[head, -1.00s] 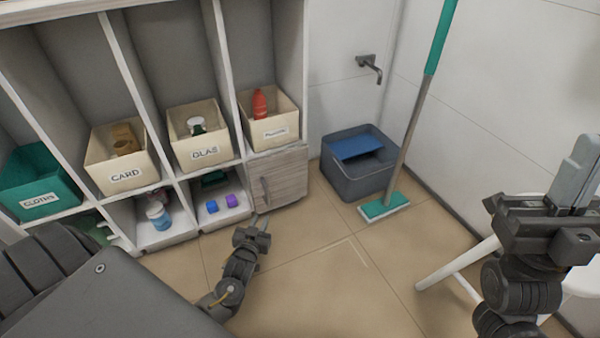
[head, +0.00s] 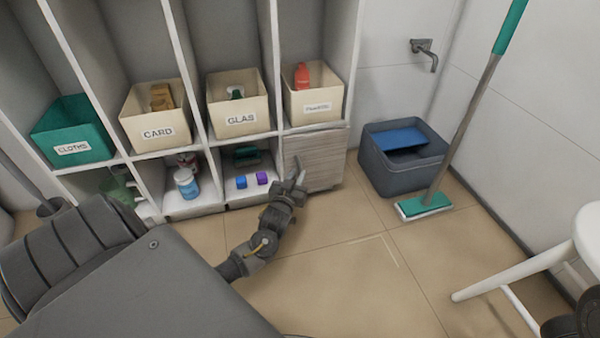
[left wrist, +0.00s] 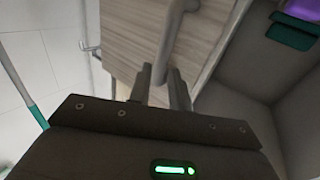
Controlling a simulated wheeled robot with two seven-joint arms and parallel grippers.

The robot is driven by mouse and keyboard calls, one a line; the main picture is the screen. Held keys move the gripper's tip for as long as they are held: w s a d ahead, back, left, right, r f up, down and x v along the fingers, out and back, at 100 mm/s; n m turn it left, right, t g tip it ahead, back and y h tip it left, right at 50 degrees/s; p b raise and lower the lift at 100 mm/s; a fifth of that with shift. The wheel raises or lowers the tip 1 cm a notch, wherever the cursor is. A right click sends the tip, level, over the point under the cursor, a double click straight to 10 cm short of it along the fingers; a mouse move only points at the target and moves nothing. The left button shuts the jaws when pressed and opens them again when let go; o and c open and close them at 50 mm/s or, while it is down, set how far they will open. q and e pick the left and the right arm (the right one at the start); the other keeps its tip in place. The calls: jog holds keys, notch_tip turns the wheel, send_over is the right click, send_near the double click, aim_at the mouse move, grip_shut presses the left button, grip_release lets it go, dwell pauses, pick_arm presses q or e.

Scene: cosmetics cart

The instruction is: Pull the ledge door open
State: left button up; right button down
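The ledge door (head: 325,160) is a pale wood-grain panel at the lower right of the white shelf unit, under the right-hand cream bin. It looks shut. Its grey bar handle (left wrist: 180,25) shows in the left wrist view; in the head view my gripper mostly hides it. My left gripper (head: 298,175) is in front of the door's left part. In the left wrist view its fingers (left wrist: 163,85) are apart, with the handle's near end between or just beyond their tips; contact is unclear. My right gripper is out of view.
Cream bins (head: 240,120) and a green bin (head: 75,148) sit on the shelf. Small blue and purple blocks (head: 252,180) lie in the cubby left of the door. A grey tub (head: 400,172) and a mop (head: 425,206) stand right. Floor in front is mostly clear.

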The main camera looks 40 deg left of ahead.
aim_at(299, 171)
pick_arm(q)
jog(key=shift+b+x, duration=0.55)
jog(key=shift+x, duration=1.05)
grip_shut()
jog(key=shift+d, duration=0.1)
